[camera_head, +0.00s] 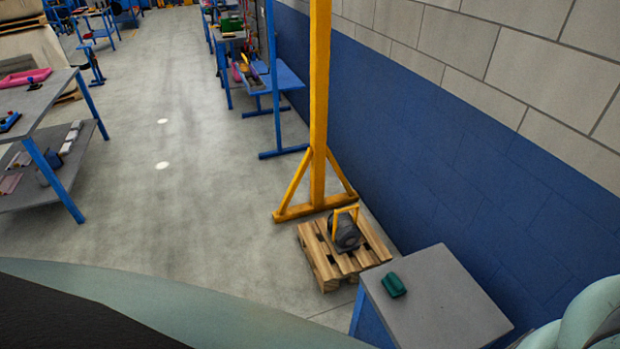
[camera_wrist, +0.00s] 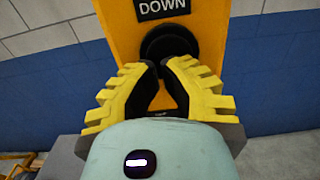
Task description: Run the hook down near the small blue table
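In the wrist view, my gripper (camera_wrist: 161,65) has its yellow-padded fingers drawn together at the tips. The tips are in front of a round black button (camera_wrist: 180,43) on a yellow control box (camera_wrist: 115,25), under a label reading DOWN (camera_wrist: 162,8). I cannot tell whether they touch the button. In the head view, a small blue table (camera_head: 288,77) stands by the wall. A grey-topped cabinet with a blue side (camera_head: 445,300) is nearer, at the lower right. The hook does not show in either view.
A yellow post (camera_head: 319,100) stands by the wall. A wooden pallet (camera_head: 318,258) with a dark weight with a yellow handle (camera_head: 346,232) lies before it. A green object (camera_head: 393,285) rests on the cabinet. A workbench (camera_head: 40,98) is at left; the floor between is clear.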

